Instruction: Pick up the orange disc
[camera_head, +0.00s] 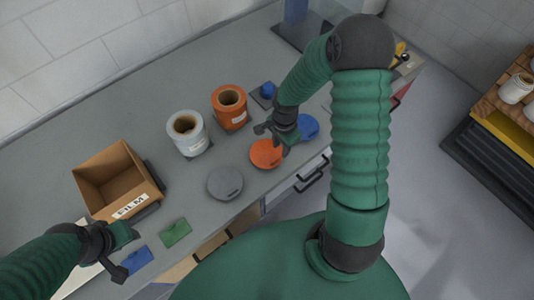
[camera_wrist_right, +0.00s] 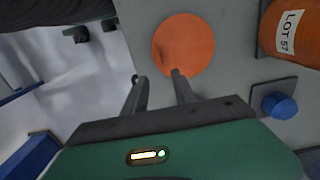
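The orange disc (camera_head: 266,154) lies flat on the grey counter, between a grey disc (camera_head: 225,183) and a blue disc (camera_head: 308,127). In the right wrist view the orange disc (camera_wrist_right: 183,43) sits just beyond the fingertips. My right gripper (camera_head: 272,130) is above the orange disc's far edge; its fingers (camera_wrist_right: 156,78) stand apart with nothing between them, and one fingertip overlaps the disc's edge in the wrist view. Whether it touches is unclear. My left gripper (camera_head: 127,252) is at the lower left, near the blue and green cards, with its fingers apart and empty.
An orange roll (camera_head: 229,108) and a white roll (camera_head: 187,133) stand behind the discs. A cardboard box marked FILM (camera_head: 113,182) is at left. A blue knob (camera_head: 268,90) sits on a dark plate. A green card (camera_head: 175,233) and blue card (camera_head: 136,261) lie near the front edge.

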